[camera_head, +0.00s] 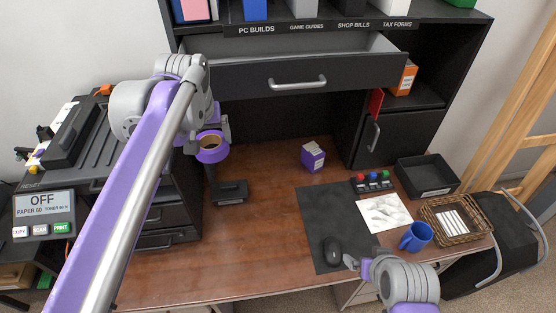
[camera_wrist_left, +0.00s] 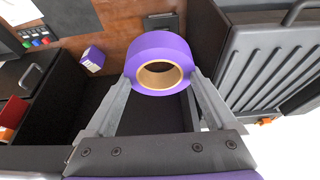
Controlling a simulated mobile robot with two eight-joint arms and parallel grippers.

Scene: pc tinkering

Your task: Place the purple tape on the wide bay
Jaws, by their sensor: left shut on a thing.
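The purple tape (camera_head: 212,153) is a thick roll with a tan core. My left gripper (camera_head: 205,138) is shut on it and holds it above the left part of the desk. In the left wrist view, the tape (camera_wrist_left: 160,43) sits between the two grey fingertips (camera_wrist_left: 160,78), its core hole facing the camera. My right gripper (camera_head: 358,263) is low in the head view near the black mouse; its jaws are too small to read. No bay is labelled wide. A dark open recess (camera_head: 275,116) lies under the pulled-out drawer (camera_head: 300,78).
A black dispenser (camera_head: 230,192) stands below the tape. A small purple box (camera_head: 313,156) is at the desk's back. A black tray (camera_head: 427,176), wicker basket (camera_head: 430,207) and blue mug (camera_head: 416,237) fill the right side. The middle of the wooden desk (camera_head: 265,225) is clear.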

